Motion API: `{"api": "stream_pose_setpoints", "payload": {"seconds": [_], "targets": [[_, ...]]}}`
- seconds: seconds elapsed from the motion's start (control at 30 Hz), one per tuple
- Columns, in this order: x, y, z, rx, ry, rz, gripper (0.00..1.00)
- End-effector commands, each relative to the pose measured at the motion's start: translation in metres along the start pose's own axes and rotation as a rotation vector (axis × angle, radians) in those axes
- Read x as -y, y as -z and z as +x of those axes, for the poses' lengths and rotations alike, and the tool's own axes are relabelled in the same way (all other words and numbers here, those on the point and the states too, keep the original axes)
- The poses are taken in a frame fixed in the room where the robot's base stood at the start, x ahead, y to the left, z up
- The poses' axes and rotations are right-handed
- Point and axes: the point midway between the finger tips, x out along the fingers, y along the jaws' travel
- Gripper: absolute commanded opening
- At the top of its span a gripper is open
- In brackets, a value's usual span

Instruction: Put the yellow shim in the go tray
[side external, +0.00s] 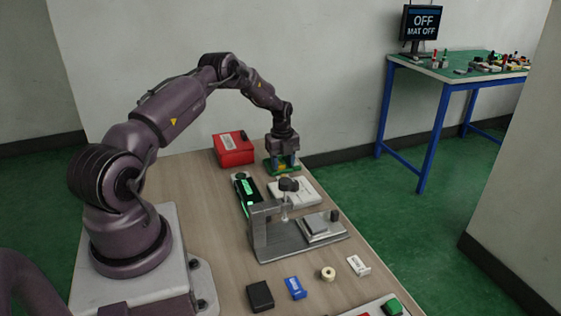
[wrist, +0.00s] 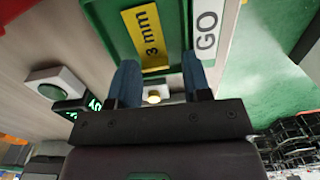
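The yellow shim (wrist: 148,35), marked "3 mm", shows in the wrist view over the green floor of the go tray, just beyond my fingertips. The go tray (wrist: 103,22) is green with a white "GO" label (wrist: 207,22) on its right. My gripper (wrist: 160,82) has its two blue fingers apart, with a gap between each finger and the shim's near end. In the side external view my gripper (side external: 282,160) is down at the green tray (side external: 270,170) at the table's far end, with a bit of yellow between the fingers. Whether the shim lies flat is unclear.
A red box (side external: 233,149) stands left of the tray. A black device with a green display (side external: 246,193), a white block (side external: 305,191) and a metal lever fixture (side external: 290,240) are nearer. Small blocks (side external: 295,287) lie in front. A monitor (side external: 422,25) reads "OFF".

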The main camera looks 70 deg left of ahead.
Motion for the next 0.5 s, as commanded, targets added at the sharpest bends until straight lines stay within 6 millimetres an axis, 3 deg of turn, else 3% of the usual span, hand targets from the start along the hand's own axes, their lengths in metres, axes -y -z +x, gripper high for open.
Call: {"api": "stream_pose_setpoints", "payload": {"seconds": [0.03, 0.5], "targets": [[-0.0109, 0.0005, 0.0085, -0.011, -0.030, -0.001, 0.54], [-0.0153, -0.0009, 0.0051, -0.013, -0.042, -0.001, 0.54]]}}
